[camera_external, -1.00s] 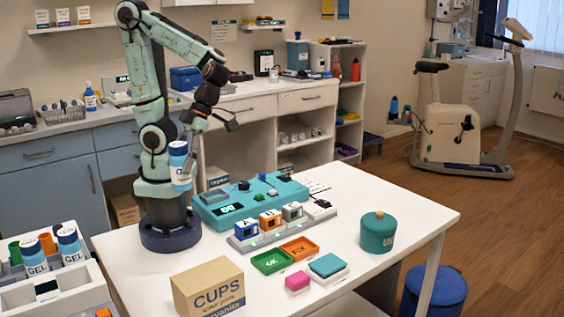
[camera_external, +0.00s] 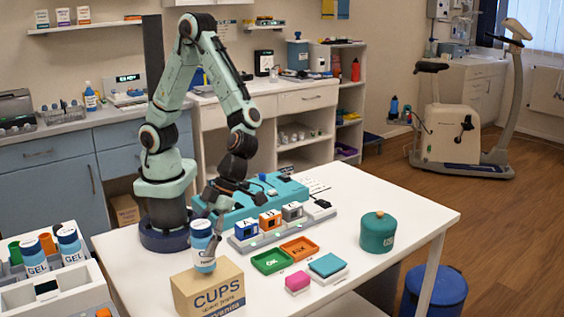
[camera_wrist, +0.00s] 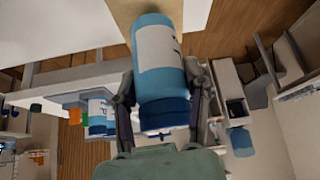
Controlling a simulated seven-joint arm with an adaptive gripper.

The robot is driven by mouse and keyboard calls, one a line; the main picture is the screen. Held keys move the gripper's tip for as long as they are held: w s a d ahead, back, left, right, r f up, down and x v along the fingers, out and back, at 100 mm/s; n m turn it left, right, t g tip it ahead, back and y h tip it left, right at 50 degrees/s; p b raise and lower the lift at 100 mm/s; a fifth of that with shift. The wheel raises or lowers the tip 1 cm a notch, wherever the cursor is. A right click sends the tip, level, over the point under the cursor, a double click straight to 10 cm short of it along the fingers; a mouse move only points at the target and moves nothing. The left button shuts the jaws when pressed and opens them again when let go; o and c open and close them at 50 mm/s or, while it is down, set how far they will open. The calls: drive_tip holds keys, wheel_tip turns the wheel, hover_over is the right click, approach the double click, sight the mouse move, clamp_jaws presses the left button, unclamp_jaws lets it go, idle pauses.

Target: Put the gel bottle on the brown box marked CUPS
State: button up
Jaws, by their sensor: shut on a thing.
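The gel bottle (camera_external: 203,246) is white and light blue with a blue cap, and it stands upright at the top of the brown box marked CUPS (camera_external: 208,293). Whether its base touches the box top, I cannot tell. My gripper (camera_external: 213,226) is shut on the bottle near its cap end. In the wrist view the bottle (camera_wrist: 162,62) lies between the two fingers of my gripper (camera_wrist: 165,100), and a tan strip of the box (camera_wrist: 140,10) shows beyond its base.
Two more GEL bottles (camera_external: 70,244) stand in the white rack (camera_external: 50,298) at left. Right of the box are a pink block (camera_external: 297,282), a green tray (camera_external: 272,262), an orange tray (camera_external: 299,249) and a teal jar (camera_external: 377,232).

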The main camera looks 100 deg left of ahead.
drive_tip(key=shift+f, duration=0.9)
drive_tip(key=shift+f, duration=0.15)
drive_tip(key=o, duration=1.2)
drive_tip(key=v, duration=1.2)
drive_tip(key=s+a+r+n+t+y, duration=0.1)
drive_tip(key=s+a+n, duration=0.4)
drive_tip(key=a+n, duration=0.5)
drive_tip(key=s+a+r+n+t+y, duration=0.1)
drive_tip(key=s+a+n+y, duration=0.4)
drive_tip(key=a+n, duration=0.6)
drive_tip(key=n+t, duration=0.1)
drive_tip(key=n, duration=0.4)
drive_tip(key=shift+a+t, duration=0.3)
drive_tip(key=shift+t, duration=0.1)
